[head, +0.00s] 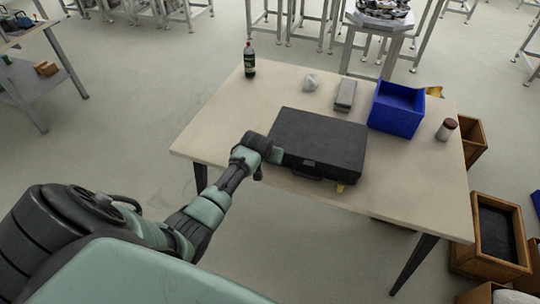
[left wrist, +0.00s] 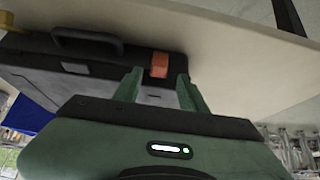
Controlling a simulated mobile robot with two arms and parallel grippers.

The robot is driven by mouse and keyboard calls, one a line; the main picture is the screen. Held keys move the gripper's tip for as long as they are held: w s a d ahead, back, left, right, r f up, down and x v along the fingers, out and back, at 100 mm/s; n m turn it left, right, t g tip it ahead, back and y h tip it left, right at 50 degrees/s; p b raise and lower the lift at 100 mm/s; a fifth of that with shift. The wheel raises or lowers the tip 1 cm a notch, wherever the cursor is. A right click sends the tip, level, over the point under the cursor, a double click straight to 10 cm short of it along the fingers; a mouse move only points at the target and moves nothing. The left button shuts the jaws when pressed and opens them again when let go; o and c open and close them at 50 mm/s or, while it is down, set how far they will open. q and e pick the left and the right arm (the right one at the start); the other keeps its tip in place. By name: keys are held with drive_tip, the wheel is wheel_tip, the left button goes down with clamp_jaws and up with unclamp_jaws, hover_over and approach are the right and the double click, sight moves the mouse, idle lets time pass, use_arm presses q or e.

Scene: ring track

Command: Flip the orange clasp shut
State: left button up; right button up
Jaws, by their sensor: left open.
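A closed-looking black case (head: 318,140) lies on the table, its handle (head: 306,175) toward the front edge. The orange clasp (left wrist: 159,65) shows on the case's front side in the left wrist view. In the head view my gripper hides it. My left gripper (head: 273,154) is at the case's front left corner. In the left wrist view its two green fingers (left wrist: 157,82) are open, with the orange clasp between their tips. I cannot tell whether they touch it. A yellow clasp (head: 340,187) sits on the other side of the handle. My right gripper is not in view.
The table (head: 215,125) also bears a dark bottle (head: 249,62), a crumpled pale lump (head: 311,81), a grey block (head: 345,95), a blue bin (head: 398,110) and a brown-capped jar (head: 446,129). The table's left part is clear. Wooden crates (head: 489,255) stand on the floor at right.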

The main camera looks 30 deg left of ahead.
use_arm(q)
drive_tip(key=shift+v, duration=1.3)
drive_tip(key=s+d+f+m+g+b, duration=0.1)
drive_tip(key=s+d+f+b, duration=0.1)
drive_tip(key=s+f, duration=0.6)
drive_tip(key=s+d+f+m+g+b, duration=0.15)
drive_tip(key=s+f, duration=0.25)
drive_tip(key=f, duration=0.7)
drive_tip(key=s+d+f+b, duration=0.25)
drive_tip(key=s+f, duration=0.35)
drive_tip(key=f, duration=0.4)
drive_tip(key=s+d+f+m+g+b, duration=0.1)
drive_tip(key=s+d+f+b, duration=0.1)
drive_tip(key=s+f, duration=0.4)
drive_tip(key=s+d+f+m+g+h+b, duration=0.1)
drive_tip(key=s+d+f, duration=0.2)
drive_tip(key=s, duration=1.3)
drive_tip(key=s+d+f+m+g+b, duration=0.1)
drive_tip(key=s+d+f+b, duration=0.1)
drive_tip(key=s+f, duration=0.7)
drive_tip(key=shift+s+d+f+h+b, duration=0.3)
drive_tip(key=shift+s+d+h, duration=0.1)
drive_tip(key=shift+s, duration=0.8)
